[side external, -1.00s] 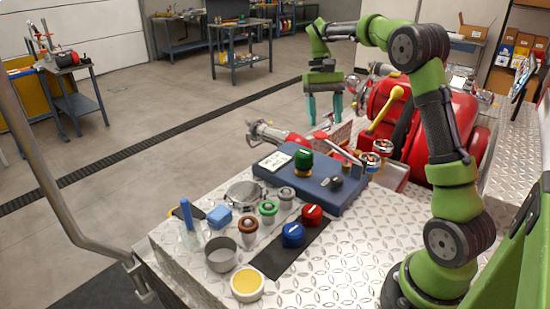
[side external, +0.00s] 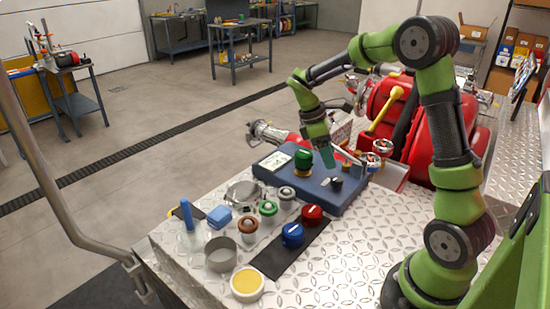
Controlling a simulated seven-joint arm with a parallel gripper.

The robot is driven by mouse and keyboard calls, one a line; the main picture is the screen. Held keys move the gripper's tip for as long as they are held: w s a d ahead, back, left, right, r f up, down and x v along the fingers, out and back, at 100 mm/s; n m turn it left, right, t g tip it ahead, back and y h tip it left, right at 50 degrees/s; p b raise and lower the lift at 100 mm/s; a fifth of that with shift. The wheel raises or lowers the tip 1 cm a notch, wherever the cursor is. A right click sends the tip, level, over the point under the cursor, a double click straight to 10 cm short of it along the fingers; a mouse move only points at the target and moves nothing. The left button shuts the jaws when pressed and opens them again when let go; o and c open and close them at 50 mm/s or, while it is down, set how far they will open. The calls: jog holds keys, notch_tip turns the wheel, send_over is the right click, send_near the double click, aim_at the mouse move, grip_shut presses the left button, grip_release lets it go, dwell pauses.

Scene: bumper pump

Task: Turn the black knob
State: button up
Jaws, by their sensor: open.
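The black knob (side external: 336,184) sits on the right part of the blue control box (side external: 322,199), low and small in the picture. My gripper (side external: 328,164) points down and slightly tilted, with its teal fingers just above and behind the black knob and to the right of the green knob (side external: 303,158). The gripper is open and holds nothing that I can see. The fingers overlap in this view, so the gap between them is hidden. A gap to the black knob appears to remain.
A red knob (side external: 312,213) and a blue knob (side external: 293,234) sit on a black strip in front of the box. Several small cups and a yellow-topped jar (side external: 246,284) stand to the left. Red machinery with a yellow lever (side external: 385,109) stands behind. Diamond plate (side external: 375,235) at right is clear.

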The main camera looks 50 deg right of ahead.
aim_at(337, 178)
jog(key=x, duration=0.7)
jog(key=shift+s+f, duration=0.15)
jog(key=shift+f, duration=0.1)
jog(key=shift+d, duration=0.1)
jog(key=shift+c, duration=0.4)
jog(key=c, duration=0.9)
